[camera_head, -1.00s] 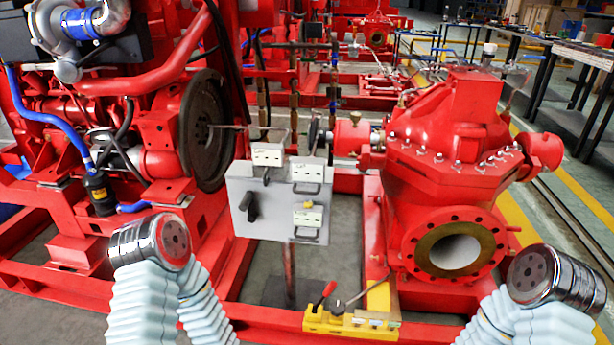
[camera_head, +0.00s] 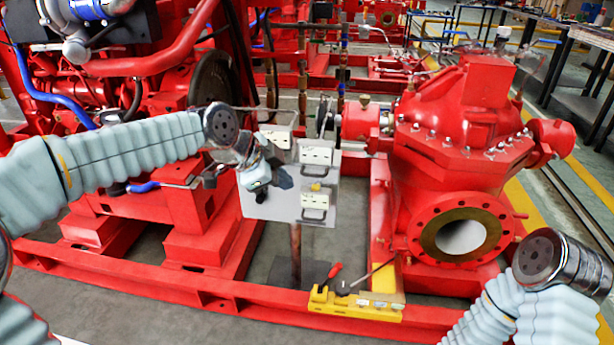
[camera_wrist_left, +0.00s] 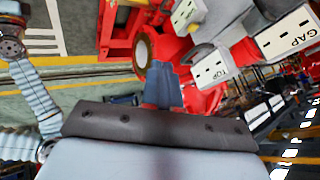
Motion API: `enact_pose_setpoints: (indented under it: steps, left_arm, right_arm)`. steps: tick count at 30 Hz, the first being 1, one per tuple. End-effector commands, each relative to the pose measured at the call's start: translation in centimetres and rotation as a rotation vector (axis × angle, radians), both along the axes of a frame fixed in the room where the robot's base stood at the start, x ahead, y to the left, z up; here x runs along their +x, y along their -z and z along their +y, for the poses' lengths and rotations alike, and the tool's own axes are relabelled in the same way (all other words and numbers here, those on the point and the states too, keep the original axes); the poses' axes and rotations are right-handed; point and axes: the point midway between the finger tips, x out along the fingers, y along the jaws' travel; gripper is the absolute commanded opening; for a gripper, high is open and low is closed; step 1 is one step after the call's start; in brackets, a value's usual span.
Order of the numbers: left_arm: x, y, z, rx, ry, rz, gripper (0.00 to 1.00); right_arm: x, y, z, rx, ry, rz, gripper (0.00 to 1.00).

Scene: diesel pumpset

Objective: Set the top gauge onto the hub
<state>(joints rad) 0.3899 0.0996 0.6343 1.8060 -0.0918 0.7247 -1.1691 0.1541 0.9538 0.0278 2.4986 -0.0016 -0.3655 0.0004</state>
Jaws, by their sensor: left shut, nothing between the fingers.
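The top gauge (camera_head: 317,152) is a pale box at the upper right of the grey panel. Its TOP label shows on the gauge in the left wrist view (camera_wrist_left: 211,68). A dark round disc on the pump shaft, seemingly the hub (camera_head: 325,117), stands just above and behind it. My left gripper (camera_head: 284,178) is in front of the panel, left of and below the top gauge. Its fingers, also in the left wrist view (camera_wrist_left: 163,85), are shut and empty, apart from the gauge. My right gripper is out of view.
The grey panel (camera_head: 265,205) also bears a box labelled GAP (camera_head: 274,136) and a lower box (camera_head: 314,203). The red pump (camera_head: 455,130) stands right, the engine left. A yellow block with a red-handled lever (camera_head: 355,303) sits on the front rail.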

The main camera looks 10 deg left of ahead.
Motion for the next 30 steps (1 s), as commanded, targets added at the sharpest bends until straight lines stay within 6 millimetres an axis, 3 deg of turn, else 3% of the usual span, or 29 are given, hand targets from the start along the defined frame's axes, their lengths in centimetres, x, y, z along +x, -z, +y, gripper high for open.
enact_pose_setpoints:
  steps: [1, 4, 16, 20, 30]
  left_arm:
    - [-0.3, -1.1, 0.1, 0.020, 0.017, -0.020, 0.00]
    - [-0.6, -2.1, 0.1, 0.042, 0.041, -0.036, 0.00]
    - [-0.4, -1.8, -0.1, 0.043, 0.044, -0.035, 0.00]
    - [0.3, -0.6, -0.6, 0.041, 0.045, -0.033, 0.00]
    - [3.9, 4.9, -3.5, 0.042, 0.048, -0.034, 0.00]
  right_arm:
    - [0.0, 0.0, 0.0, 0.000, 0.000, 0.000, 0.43]
    - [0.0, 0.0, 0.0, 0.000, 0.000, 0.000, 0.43]
    - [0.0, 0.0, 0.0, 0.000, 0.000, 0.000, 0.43]
    - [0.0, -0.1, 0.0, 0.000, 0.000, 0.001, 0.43]
    - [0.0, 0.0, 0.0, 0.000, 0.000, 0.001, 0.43]
